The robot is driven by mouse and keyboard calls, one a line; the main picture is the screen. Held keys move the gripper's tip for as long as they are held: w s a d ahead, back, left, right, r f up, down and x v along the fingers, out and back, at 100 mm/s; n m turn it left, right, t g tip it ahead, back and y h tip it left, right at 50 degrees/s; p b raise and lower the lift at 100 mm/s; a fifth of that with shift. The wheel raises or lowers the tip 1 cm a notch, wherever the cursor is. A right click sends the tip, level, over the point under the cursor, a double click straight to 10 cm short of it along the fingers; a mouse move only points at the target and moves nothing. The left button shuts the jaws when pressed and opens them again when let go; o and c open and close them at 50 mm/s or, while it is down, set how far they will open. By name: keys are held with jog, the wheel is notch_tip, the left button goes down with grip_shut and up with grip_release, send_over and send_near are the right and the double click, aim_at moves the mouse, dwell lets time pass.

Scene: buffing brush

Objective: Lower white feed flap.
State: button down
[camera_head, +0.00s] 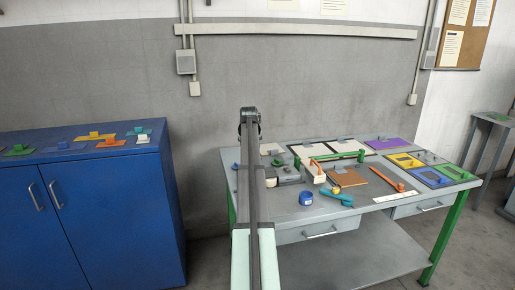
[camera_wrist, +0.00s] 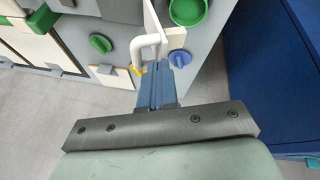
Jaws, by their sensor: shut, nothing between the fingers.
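In the wrist view a thin white flap (camera_wrist: 153,18) shows nearly edge-on at the top middle. A white loop handle (camera_wrist: 139,50) is beside its lower end. I take this to be the feed flap; its hinge is not clear. My gripper (camera_wrist: 160,66) has its blue fingers shut and empty. Its fingertips appear right at the loop handle, overlapping it in the picture; I cannot tell whether they touch. In the head view my own arm hides the gripper and the flap.
A blue knob (camera_wrist: 180,58), a green cup-like part (camera_wrist: 187,11) and a green knob (camera_wrist: 100,43) are close by. A blue cabinet (camera_head: 98,208) stands left of the grey workbench (camera_head: 290,212), with floor between them. Several small parts lie on the bench.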

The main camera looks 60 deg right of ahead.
jog(key=w+a+f+n+g+h, duration=0.1)
jog(key=w+a+f+g+h, duration=0.2)
jog(key=f+g+h, duration=0.1)
jog(key=f+h, duration=0.1)
jog(key=w+a+f+n+g+h, duration=0.1)
jog(key=w+a+f+g+h, duration=0.1)
jog(key=f, duration=0.1)
jog(key=shift+w+a+f+n+g+h, duration=0.2)
jog(key=shift+w+a+n+g+h, duration=0.1)
jog(key=shift+a+h, duration=0.1)
jog(key=shift+w+f, duration=0.1)
jog(key=shift+f, duration=0.6)
jog(key=d+r+v, duration=0.1)
jog(key=r+v, duration=0.1)
jog(key=v, duration=0.9)
jog(key=shift+a+r, duration=0.25)
jog(key=shift+r, duration=0.15)
dwell(0.5)
